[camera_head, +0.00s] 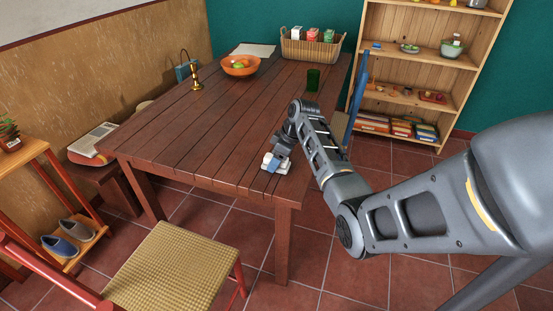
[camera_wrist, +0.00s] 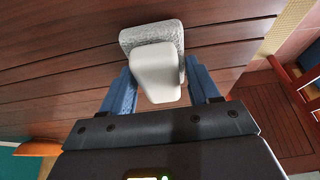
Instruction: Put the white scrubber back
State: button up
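The white scrubber (camera_wrist: 157,68) has a pale smooth handle and a grey textured pad. In the wrist view it lies between the two blue fingers of my gripper (camera_wrist: 158,82), with its pad pointing away from the palm. The fingers flank it closely; whether both press on it is unclear. In the head view my gripper (camera_head: 275,161) is at the near right edge of the wooden table (camera_head: 200,130), with white of the scrubber showing around the blue fingers. Whether the scrubber rests on the table is hard to tell.
A wooden shelf (camera_head: 425,75) stands behind; a chair (camera_head: 170,275) is in front.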

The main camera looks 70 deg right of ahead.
jog(key=o, duration=0.4)
jog(key=v, duration=1.2)
jog(key=a+f+m+t+h, duration=0.1)
jog(key=a+f, duration=0.5)
jog(key=a, duration=0.5)
jog(key=a+f+m+t+h, duration=0.1)
jog(key=a+f, duration=0.6)
jog(key=a, duration=0.5)
jog(key=s+a+r+t+h, duration=0.1)
jog(key=s+a+r+t, duration=0.15)
jog(key=s+a, duration=0.7)
jog(key=s+a+r+t+y, duration=0.1)
jog(key=s+a+r+t, duration=0.2)
jog(key=s+a+r, duration=0.2)
jog(key=s+a+r+n+t+y, duration=0.1)
jog(key=s+a+r+t, duration=0.2)
jog(key=s+a+r, duration=0.3)
jog(key=s+r, duration=0.3)
jog(key=r, duration=0.4)
jog(key=shift+r+y, duration=0.3)
jog(key=shift+r, duration=0.1)
jog(key=shift+a, duration=0.1)
